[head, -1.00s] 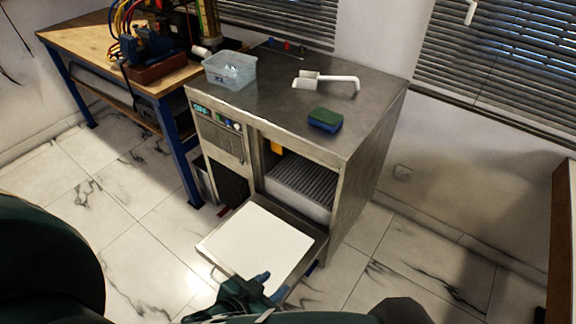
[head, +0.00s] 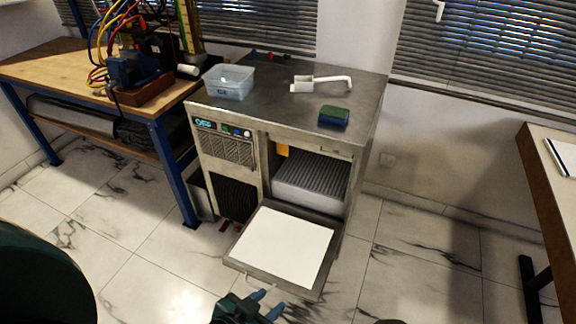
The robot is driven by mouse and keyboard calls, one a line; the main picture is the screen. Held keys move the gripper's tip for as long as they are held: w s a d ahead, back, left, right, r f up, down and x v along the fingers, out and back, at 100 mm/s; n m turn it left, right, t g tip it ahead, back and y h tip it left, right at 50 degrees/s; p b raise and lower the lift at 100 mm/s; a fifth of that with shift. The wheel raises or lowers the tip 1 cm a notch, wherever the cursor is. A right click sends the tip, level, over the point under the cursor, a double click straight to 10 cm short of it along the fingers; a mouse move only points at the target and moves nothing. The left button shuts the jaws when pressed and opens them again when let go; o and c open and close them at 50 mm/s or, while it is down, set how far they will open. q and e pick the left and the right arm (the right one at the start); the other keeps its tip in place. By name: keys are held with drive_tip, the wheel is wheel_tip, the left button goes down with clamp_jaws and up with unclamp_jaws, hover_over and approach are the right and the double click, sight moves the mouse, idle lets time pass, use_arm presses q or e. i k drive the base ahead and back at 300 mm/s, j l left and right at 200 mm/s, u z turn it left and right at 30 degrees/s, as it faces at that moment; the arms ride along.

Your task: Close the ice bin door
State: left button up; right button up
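The ice bin door (head: 318,284) hangs open on the front of the steel ice machine (head: 225,175), folded down and outward with its white inner panel facing up. A handle (head: 243,284) shows at its near edge. The bin opening (head: 312,183) above it shows a ribbed grey inside. My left gripper (head: 264,302) is at the bottom of the head view, just in front of the door's near edge and close to the handle. Its two blue fingertips are apart, with nothing seen between them. I cannot tell whether it touches the door. My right gripper is not in view.
On the machine's top are a clear plastic tub (head: 229,82), a white scoop (head: 320,84) and a green-blue sponge (head: 333,116). A wooden workbench (head: 60,70) with blue legs stands at left. Another table (head: 548,165) is at right. The tiled floor (head: 410,240) right of the door is clear.

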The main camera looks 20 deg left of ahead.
sight(292, 250)
drive_tip(key=k+j+z, duration=0.1)
drive_tip(key=j, duration=0.25)
drive_tip(key=k+j+z, duration=0.1)
drive_tip(key=j, duration=0.25)
drive_tip(key=k+j+z, duration=0.1)
drive_tip(key=j, duration=0.25)
drive_tip(key=j+z, duration=0.1)
drive_tip(key=j, duration=0.25)
drive_tip(key=k+j+z, duration=0.1)
drive_tip(key=j, duration=0.3)
drive_tip(key=k+j+z, duration=0.1)
drive_tip(key=j, duration=0.25)
drive_tip(key=k+j+z, duration=0.1)
drive_tip(key=j, duration=0.35)
drive_tip(key=j+z, duration=0.1)
drive_tip(key=j, duration=0.35)
drive_tip(key=k+j+z, duration=0.1)
drive_tip(key=j, duration=0.3)
drive_tip(key=k+j+z, duration=0.1)
drive_tip(key=j, duration=0.3)
drive_tip(key=k+j+z, duration=0.1)
drive_tip(key=k+j, duration=0.15)
drive_tip(key=j, duration=0.15)
drive_tip(key=k+j, duration=0.1)
drive_tip(key=j, duration=0.55)
drive_tip(key=k+j, duration=0.15)
drive_tip(key=j, duration=0.15)
